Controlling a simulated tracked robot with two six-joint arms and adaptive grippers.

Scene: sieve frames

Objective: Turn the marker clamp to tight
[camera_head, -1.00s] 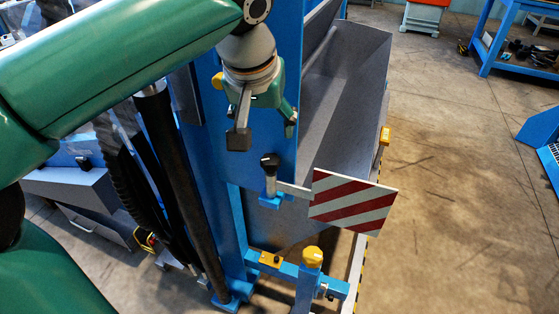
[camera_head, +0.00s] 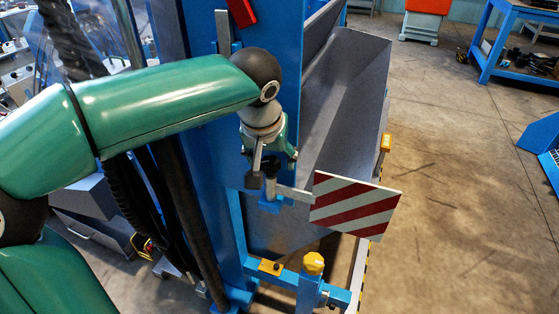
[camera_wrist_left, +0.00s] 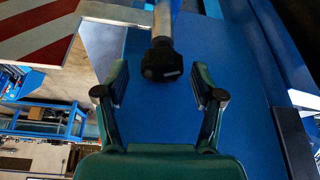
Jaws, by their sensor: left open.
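The marker clamp has a black knob (camera_wrist_left: 162,62) on a pale stem, seen in the left wrist view. In the head view its stem (camera_head: 271,188) stands on a small blue bracket on the blue post, and the knob is partly hidden by my gripper. A red-and-white striped marker board (camera_head: 355,206) is held out to the right on a flat pale arm (camera_head: 294,194). My left gripper (camera_head: 273,169) is open at the knob. In the left wrist view its fingers (camera_wrist_left: 160,78) are spread on either side of the knob, with gaps to both. My right gripper is not in view.
The blue post (camera_head: 233,215) stands directly behind the clamp. A grey metal trough (camera_head: 340,110) is behind the board. Below are a blue crossbar with a yellow-capped post (camera_head: 313,264) and a dark hose (camera_head: 185,205) on the left.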

